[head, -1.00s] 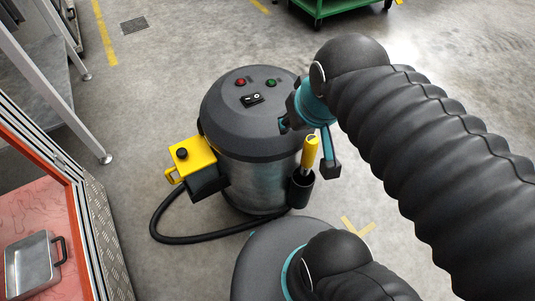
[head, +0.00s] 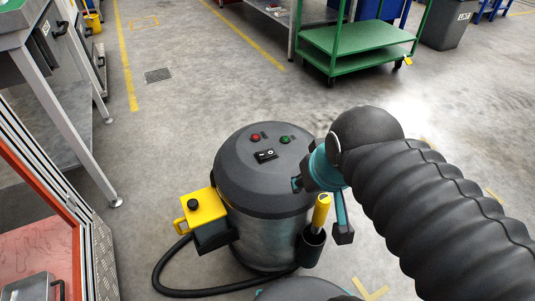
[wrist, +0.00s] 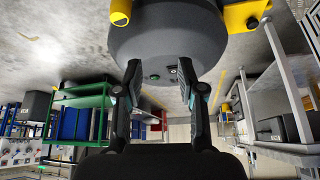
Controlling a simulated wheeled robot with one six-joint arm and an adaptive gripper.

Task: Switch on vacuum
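The vacuum (head: 262,170) is a metal drum with a dark grey domed lid, standing on the floor in the middle of the head view. On its lid are a red button or lamp (head: 255,138), a green one (head: 285,139) and a black rocker switch with white marks (head: 266,155). My gripper (head: 297,184) is at the right side of the lid; whether it touches cannot be told. In the wrist view, my gripper's fingers (wrist: 158,66) are apart and empty, with the lid (wrist: 165,40) and green button (wrist: 155,78) between and beyond them.
A yellow box with a black knob (head: 198,207) is on the vacuum's left side. A yellow-handled tool (head: 322,210) stands in a black holder at its right. A black hose (head: 170,270) curves along the floor. A green cart (head: 345,65) stands behind; the floor between is clear.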

